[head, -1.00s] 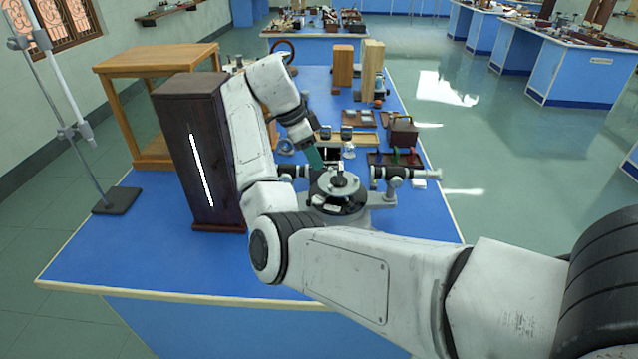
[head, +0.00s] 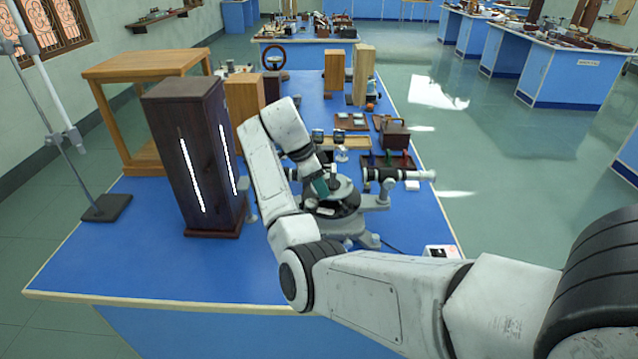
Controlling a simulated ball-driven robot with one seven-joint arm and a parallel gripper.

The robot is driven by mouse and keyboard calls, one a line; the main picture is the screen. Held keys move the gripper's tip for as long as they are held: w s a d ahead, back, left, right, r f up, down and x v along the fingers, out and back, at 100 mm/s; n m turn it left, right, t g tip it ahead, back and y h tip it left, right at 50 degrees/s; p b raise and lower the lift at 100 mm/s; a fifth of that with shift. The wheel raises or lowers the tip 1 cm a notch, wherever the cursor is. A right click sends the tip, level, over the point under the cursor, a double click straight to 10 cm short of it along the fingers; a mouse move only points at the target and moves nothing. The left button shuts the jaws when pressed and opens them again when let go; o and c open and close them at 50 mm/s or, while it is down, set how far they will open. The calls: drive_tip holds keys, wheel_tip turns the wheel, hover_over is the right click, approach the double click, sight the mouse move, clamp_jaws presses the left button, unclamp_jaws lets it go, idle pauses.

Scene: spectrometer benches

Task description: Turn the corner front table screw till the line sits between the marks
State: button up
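The spectrometer stands on the blue bench, with its round table (head: 342,186) on a dark base and a telescope tube (head: 405,175) reaching out to the right. My gripper (head: 324,190) is a teal end at the left side of the round table, pointing down at it. Its fingertips are too small to make out, and I cannot tell whether it touches a screw. The corner front table screw and the line with its marks cannot be made out. My arm hides the left part of the spectrometer.
A dark wooden lamp housing (head: 170,150) with bright slits stands left of my arm. Wooden blocks (head: 335,70), trays (head: 350,140) and a small brown box (head: 395,133) lie behind the spectrometer. A white box (head: 440,251) sits at the right edge. The bench front left is clear.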

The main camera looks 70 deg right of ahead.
clamp_jaws()
drive_tip(key=shift+r, duration=0.1)
idle(0.3)
drive_tip(key=n+p, duration=0.2)
drive_tip(key=p, duration=0.1)
drive_tip(key=shift+s+a+r+n+t+h, duration=0.15)
drive_tip(key=shift+n+t+h, duration=0.15)
drive_tip(key=shift+t+h, duration=0.1)
drive_tip(key=n+t+p, duration=0.1)
drive_tip(key=n+p, duration=0.2)
drive_tip(key=shift+s+n+h, duration=0.15)
drive_tip(key=shift+n+h, duration=0.25)
drive_tip(key=n+t+p, duration=0.1)
drive_tip(key=n+p, duration=0.2)
drive_tip(key=shift+s+a+t, duration=0.1)
drive_tip(key=shift+s+t, duration=0.05)
drive_tip(key=shift+t, duration=0.25)
drive_tip(key=shift+s+n+t+p, duration=0.1)
drive_tip(key=shift+n+t+p, duration=0.3)
drive_tip(key=shift+n+p, duration=0.8)
drive_tip(key=shift+f+n, duration=0.2)
drive_tip(key=shift+n, duration=0.3)
drive_tip(key=shift+o, duration=0.5)
unclamp_jaws()
